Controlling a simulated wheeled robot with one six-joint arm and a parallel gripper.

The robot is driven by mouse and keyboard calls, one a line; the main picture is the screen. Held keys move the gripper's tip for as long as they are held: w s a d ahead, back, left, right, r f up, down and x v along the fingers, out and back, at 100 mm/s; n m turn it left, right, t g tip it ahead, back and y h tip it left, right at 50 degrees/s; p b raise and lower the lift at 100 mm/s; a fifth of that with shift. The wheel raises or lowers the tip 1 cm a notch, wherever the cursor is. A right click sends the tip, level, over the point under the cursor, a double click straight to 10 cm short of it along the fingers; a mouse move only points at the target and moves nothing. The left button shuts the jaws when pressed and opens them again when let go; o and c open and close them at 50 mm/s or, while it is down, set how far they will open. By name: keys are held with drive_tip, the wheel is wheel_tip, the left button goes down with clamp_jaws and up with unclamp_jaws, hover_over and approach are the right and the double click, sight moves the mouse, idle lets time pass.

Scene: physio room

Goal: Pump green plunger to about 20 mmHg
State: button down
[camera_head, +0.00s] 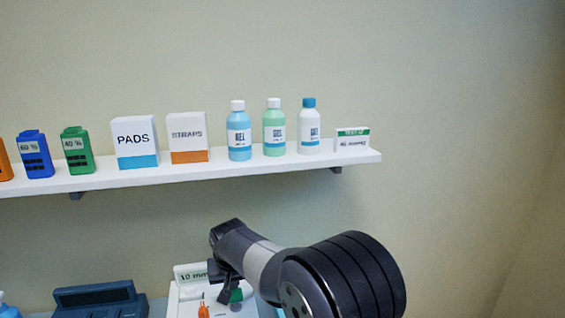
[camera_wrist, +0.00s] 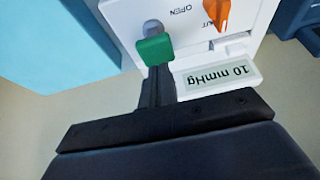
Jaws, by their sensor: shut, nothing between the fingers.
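The white pump unit (camera_head: 187,296) stands low on the surface, and its upper face shows in the wrist view (camera_wrist: 125,18). Its display (camera_wrist: 218,75) reads 10 mmHg, upside down in that view. The green plunger (camera_wrist: 154,49) sits beside a round grey part (camera_wrist: 152,27). An orange lever (camera_wrist: 222,14) lies near printed labels, one reading OPEN; its exact setting is unclear. My gripper (camera_wrist: 156,85) is shut and empty, its tips right at the green plunger; I cannot tell whether they touch. In the head view my gripper (camera_head: 226,282) partly hides the unit and plunger (camera_head: 237,296).
A dark blue device (camera_head: 98,300) stands left of the unit. A white shelf (camera_head: 230,171) above holds boxes, bottles, coloured blocks and a small green-topped card (camera_head: 352,141). The wall right of my arm is bare.

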sight(235, 294)
drive_tip(key=shift+f+b, duration=1.55)
drive_tip(key=shift+f, duration=0.65)
drive_tip(key=shift+r+p, duration=1.45)
drive_tip(key=shift+r, duration=0.75)
drive_tip(key=shift+r+p, duration=1.85)
drive_tip(key=shift+r, duration=0.7)
drive_tip(key=shift+f, duration=0.1)
